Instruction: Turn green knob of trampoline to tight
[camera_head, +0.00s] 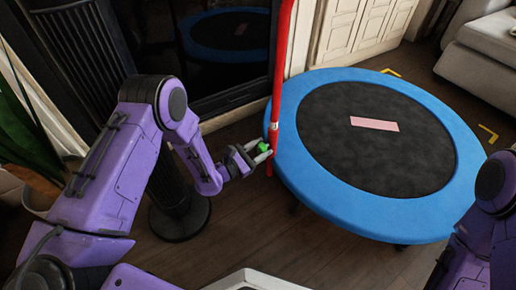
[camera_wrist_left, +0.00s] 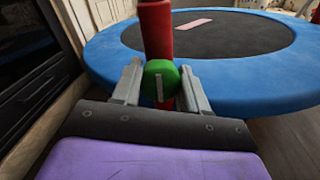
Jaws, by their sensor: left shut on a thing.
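The green knob (camera_head: 264,146) sits on the red upright post (camera_head: 280,70) at the left edge of the round trampoline (camera_head: 290,160), which has a blue rim and black mat. My left gripper (camera_head: 262,153) is shut on the knob, with one finger on each side. In the left wrist view, the knob (camera_wrist_left: 160,80) is between the fingers (camera_wrist_left: 161,92) in front of the post (camera_wrist_left: 156,30). A pale line on its face stands about upright. My right arm shows at the lower right of the head view; its gripper cannot be made out.
A pink rectangle (camera_head: 374,124) lies on the mat. A black floor stand (camera_head: 180,215) is under my left arm. A dark glossy cabinet (camera_head: 220,50) is behind. A potted plant is at left, a grey sofa (camera_head: 482,50) at upper right. Wood floor is open in front.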

